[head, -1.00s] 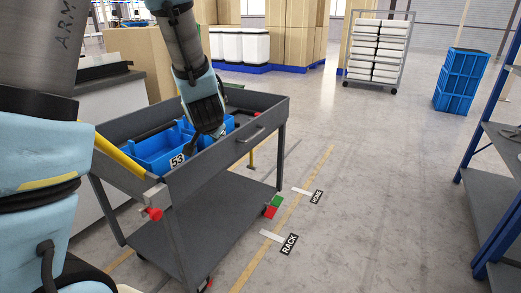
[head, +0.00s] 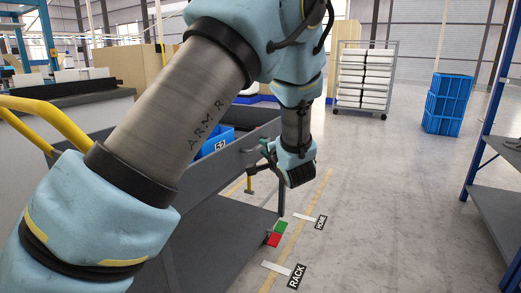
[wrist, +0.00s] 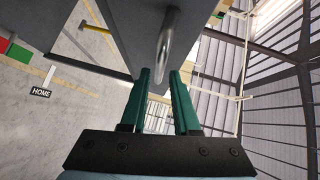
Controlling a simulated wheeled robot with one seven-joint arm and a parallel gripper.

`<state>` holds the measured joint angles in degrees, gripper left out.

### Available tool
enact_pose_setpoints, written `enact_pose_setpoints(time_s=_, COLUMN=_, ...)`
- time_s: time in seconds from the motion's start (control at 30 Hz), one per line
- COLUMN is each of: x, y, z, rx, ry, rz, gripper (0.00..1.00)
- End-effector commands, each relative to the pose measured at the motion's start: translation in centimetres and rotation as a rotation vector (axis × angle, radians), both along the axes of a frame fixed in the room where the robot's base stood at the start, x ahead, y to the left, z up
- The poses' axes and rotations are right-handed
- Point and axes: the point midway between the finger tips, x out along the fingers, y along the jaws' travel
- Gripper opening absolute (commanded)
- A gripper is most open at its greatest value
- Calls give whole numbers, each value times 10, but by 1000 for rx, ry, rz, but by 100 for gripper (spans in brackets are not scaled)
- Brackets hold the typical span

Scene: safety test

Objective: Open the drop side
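The grey cart's drop side (head: 222,178) is an upright panel facing right. Its metal bar handle shows in the wrist view (wrist: 168,40), on the grey panel. My gripper (head: 264,152) is at the outside of this panel, near its upper edge, pointing left at it. In the wrist view my gripper's two green fingers (wrist: 161,78) are apart, and the handle's near end appears at or just beyond the gap between the tips. I cannot tell whether they touch it. My arm hides much of the cart and the red knob side.
A blue bin (head: 214,142) labelled 52 stands in the cart. The floor has a RACK marker (head: 296,276), a HOME marker (head: 320,222) and a green and red patch (head: 277,233). A blue-framed shelf (head: 493,195) stands at right; the floor between is clear.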

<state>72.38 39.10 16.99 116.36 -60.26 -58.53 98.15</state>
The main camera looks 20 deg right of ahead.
Motion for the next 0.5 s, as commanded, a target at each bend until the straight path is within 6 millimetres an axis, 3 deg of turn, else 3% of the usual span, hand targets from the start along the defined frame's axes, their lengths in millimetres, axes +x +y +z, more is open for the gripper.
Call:
enact_pose_setpoints(time_s=0.2, x=33, y=-3, z=-6, rx=0, ry=-1, rz=1, gripper=30)
enact_pose_setpoints(time_s=0.5, x=45, y=-5, z=-7, rx=0, ry=1, rz=0, gripper=30)
